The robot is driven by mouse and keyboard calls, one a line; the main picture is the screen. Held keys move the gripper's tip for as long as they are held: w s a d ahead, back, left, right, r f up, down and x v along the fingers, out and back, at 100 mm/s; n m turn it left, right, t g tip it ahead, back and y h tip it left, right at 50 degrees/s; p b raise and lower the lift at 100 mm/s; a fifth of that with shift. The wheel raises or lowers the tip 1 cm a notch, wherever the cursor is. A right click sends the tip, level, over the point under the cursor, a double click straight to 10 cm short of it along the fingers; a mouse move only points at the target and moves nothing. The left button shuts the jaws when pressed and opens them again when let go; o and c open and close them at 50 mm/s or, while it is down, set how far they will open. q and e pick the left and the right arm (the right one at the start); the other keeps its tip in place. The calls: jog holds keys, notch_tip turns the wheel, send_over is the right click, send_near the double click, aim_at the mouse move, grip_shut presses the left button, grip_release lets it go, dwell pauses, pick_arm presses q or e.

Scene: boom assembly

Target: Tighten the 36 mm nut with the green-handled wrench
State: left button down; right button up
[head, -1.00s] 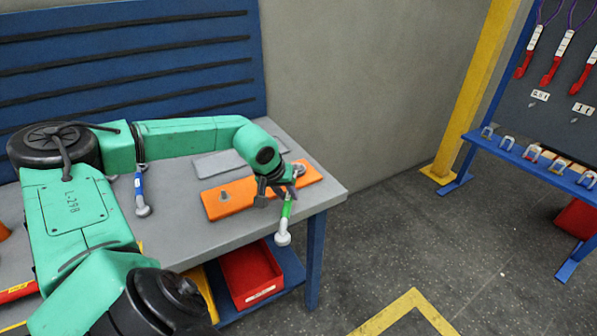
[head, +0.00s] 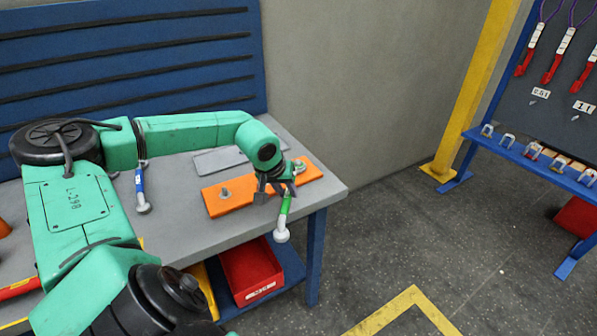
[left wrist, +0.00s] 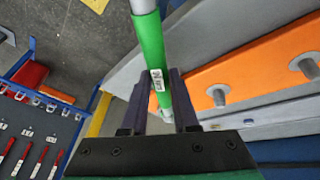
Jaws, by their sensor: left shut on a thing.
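My left gripper (head: 281,188) is shut on the green-handled wrench (head: 285,207) over the right front part of the table. The wrench's white-grey end hangs past the table's front edge. In the left wrist view the green handle (left wrist: 151,45) runs between the two fingers (left wrist: 160,100). An orange plate (head: 235,203) lies on the table with a grey bolt or nut (head: 225,193) on its left part and another fitting (head: 299,165) near its right end. The left wrist view shows two grey studs on it. The gripper hides the wrench's far end, so its contact with a nut cannot be told. My right gripper is out of view.
A blue-handled wrench (head: 141,190) lies left on the grey table (head: 175,230). A grey plate (head: 218,160) lies behind the orange one. A red bin (head: 250,270) sits on the shelf below. A tool rack (head: 555,165) stands at right, with open floor between.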

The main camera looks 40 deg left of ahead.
pick_arm(q)
jog(key=shift+d+f, duration=0.15)
jog(key=shift+d+r, duration=0.1)
jog(key=shift+r, duration=0.1)
jog(key=shift+r, duration=0.1)
jog(key=shift+r+p, duration=2.2)
jog(key=shift+r, duration=1)
jog(key=shift+w+r, duration=0.1)
